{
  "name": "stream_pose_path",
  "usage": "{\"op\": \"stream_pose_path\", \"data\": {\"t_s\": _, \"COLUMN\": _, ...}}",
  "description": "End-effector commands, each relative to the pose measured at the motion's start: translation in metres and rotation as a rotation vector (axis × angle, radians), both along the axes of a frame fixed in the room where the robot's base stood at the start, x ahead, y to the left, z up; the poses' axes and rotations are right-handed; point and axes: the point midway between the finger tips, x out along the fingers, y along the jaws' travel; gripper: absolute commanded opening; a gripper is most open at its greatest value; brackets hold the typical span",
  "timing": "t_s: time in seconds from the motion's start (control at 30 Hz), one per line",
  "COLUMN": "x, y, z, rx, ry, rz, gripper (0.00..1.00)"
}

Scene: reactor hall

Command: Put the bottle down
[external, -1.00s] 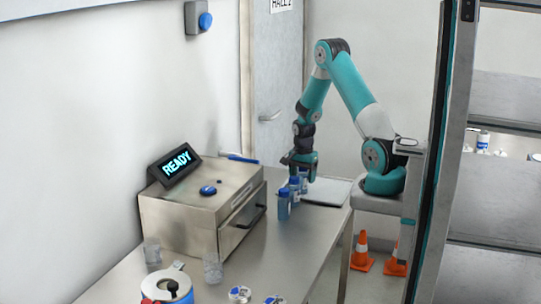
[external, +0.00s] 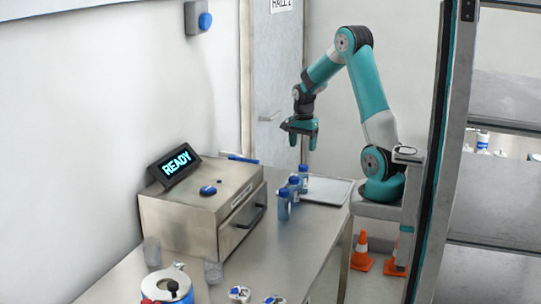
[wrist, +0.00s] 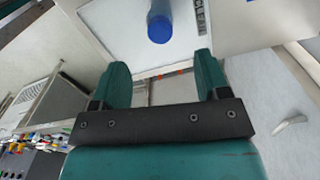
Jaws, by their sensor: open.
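Three blue-capped bottles stand upright in a row on the steel bench: a near one (external: 284,206), a middle one (external: 294,187) and a far one (external: 304,174) beside or on the edge of a pale flat tray (external: 334,192). My gripper (external: 303,144) is open and empty, raised above the far bottle and apart from it. In the wrist view, a blue-capped bottle (wrist: 159,27) stands over a white surface, beyond my two spread fingers (wrist: 162,78). Which of the three it is, I cannot tell for sure.
A steel box with a drawer (external: 205,215) and a READY display (external: 176,164) stands left of the bottles. Clear glasses (external: 213,273) and a blue container (external: 168,287) are at the bench's near end. Orange cones (external: 362,252) stand on the floor.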

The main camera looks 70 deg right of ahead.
Motion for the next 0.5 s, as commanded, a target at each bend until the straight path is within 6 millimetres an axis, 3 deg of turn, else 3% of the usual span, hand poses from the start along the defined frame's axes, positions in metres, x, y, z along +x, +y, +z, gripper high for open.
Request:
{"op": "stream_pose_path", "data": {"t_s": 0.07, "x": 0.007, "y": 0.025, "z": 0.009, "rx": 0.007, "ry": -0.020, "rz": 0.123, "gripper": 0.69}}
{"op": "stream_pose_path", "data": {"t_s": 0.13, "x": 0.014, "y": 0.068, "z": 0.021, "rx": 0.024, "ry": -0.053, "rz": 0.336, "gripper": 0.69}}
{"op": "stream_pose_path", "data": {"t_s": 0.23, "x": 0.011, "y": 0.156, "z": 0.044, "rx": 0.055, "ry": -0.121, "rz": 0.784, "gripper": 0.69}}
{"op": "stream_pose_path", "data": {"t_s": 0.3, "x": -0.008, "y": 0.218, "z": 0.058, "rx": 0.081, "ry": -0.178, "rz": 1.132, "gripper": 0.69}}
{"op": "stream_pose_path", "data": {"t_s": 0.4, "x": -0.049, "y": 0.290, "z": 0.073, "rx": 0.115, "ry": -0.262, "rz": 1.594, "gripper": 0.69}}
{"op": "stream_pose_path", "data": {"t_s": 0.5, "x": -0.094, "y": 0.336, "z": 0.081, "rx": 0.143, "ry": -0.338, "rz": 1.959, "gripper": 0.69}}
